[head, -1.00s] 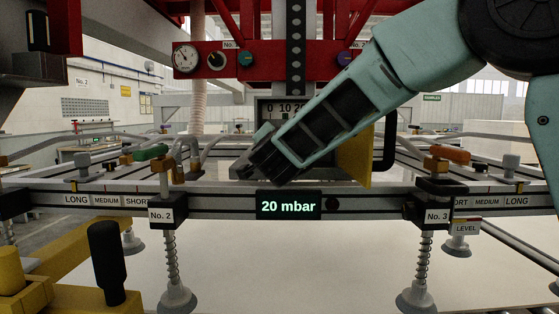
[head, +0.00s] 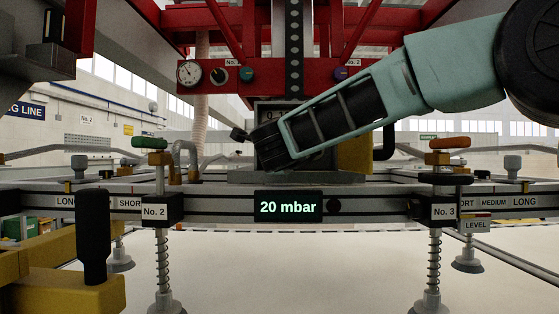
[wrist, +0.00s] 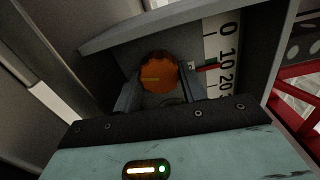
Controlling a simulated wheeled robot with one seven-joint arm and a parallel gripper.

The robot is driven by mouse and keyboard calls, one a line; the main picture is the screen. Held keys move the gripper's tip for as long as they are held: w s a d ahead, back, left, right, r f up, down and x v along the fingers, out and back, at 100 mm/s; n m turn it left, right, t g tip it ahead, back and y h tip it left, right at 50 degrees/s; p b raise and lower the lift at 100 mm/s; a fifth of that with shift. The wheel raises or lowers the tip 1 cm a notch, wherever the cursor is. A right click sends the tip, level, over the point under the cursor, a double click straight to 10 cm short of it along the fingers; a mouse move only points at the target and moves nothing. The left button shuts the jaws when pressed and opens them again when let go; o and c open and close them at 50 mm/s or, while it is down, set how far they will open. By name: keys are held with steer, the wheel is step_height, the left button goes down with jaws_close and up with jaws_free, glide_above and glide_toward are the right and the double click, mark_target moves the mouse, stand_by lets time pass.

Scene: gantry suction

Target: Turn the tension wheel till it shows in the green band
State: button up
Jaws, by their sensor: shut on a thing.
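The tension wheel is an orange, ridged knob (wrist: 160,72) with a yellow mark on its face, in the wrist view. My gripper's two dark fingers stand on either side of it, shut on it. To its right is a white scale (wrist: 228,55) numbered 0, 10, 20. In the head view my gripper (head: 266,146) reaches in from the right at the middle of the frame and hides the wheel and most of the scale.
A display (head: 288,206) on the front beam reads 20 mbar. A red frame (head: 290,72) with a gauge (head: 189,73) and knobs hangs above. A yellow part with a black handle (head: 94,238) stands at lower left. Spring-mounted suction cups (head: 165,301) hang below the beam.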

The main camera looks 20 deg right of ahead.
steer(key=shift+f+m+b, duration=0.15)
steer(key=shift+m+b, duration=0.25)
steer(key=shift+m, duration=0.2)
steer(key=o, duration=0.7)
steer(key=b+v, duration=0.2)
steer(key=v, duration=1.5)
steer(key=shift+s, duration=0.2)
